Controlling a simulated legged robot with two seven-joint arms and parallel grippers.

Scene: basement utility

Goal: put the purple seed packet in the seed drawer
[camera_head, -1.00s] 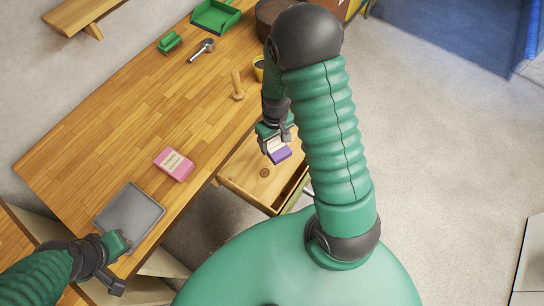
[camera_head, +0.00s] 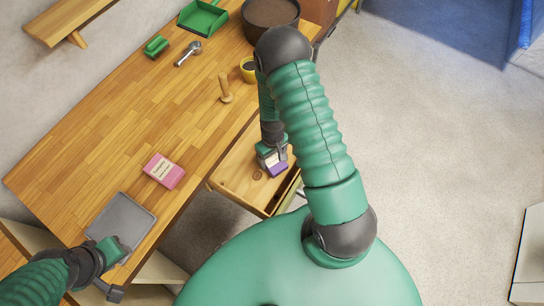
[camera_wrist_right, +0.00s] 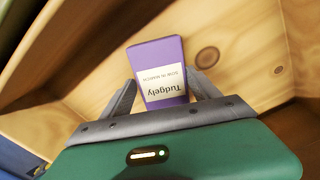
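The purple seed packet (camera_head: 277,170) has a cream label and sits between the fingers of my right gripper (camera_head: 272,160). In the right wrist view the packet (camera_wrist_right: 163,55) shows its label, with a grey finger against each side edge. The seed drawer (camera_head: 236,178) is pulled out from under the bench, with a bare wooden floor. The packet is over or inside the drawer; I cannot tell whether it touches the floor. My left gripper (camera_head: 113,270) is at the bench's near edge by a grey tray, holding nothing visible; its fingers are unclear.
A pink seed packet (camera_head: 164,171) and the grey tray (camera_head: 122,222) lie on the wooden bench (camera_head: 110,135). A wooden dibber (camera_head: 225,90), a yellow pot (camera_head: 249,70), a scoop (camera_head: 188,54) and a green dustpan (camera_head: 203,18) are farther back. The middle of the bench is clear.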

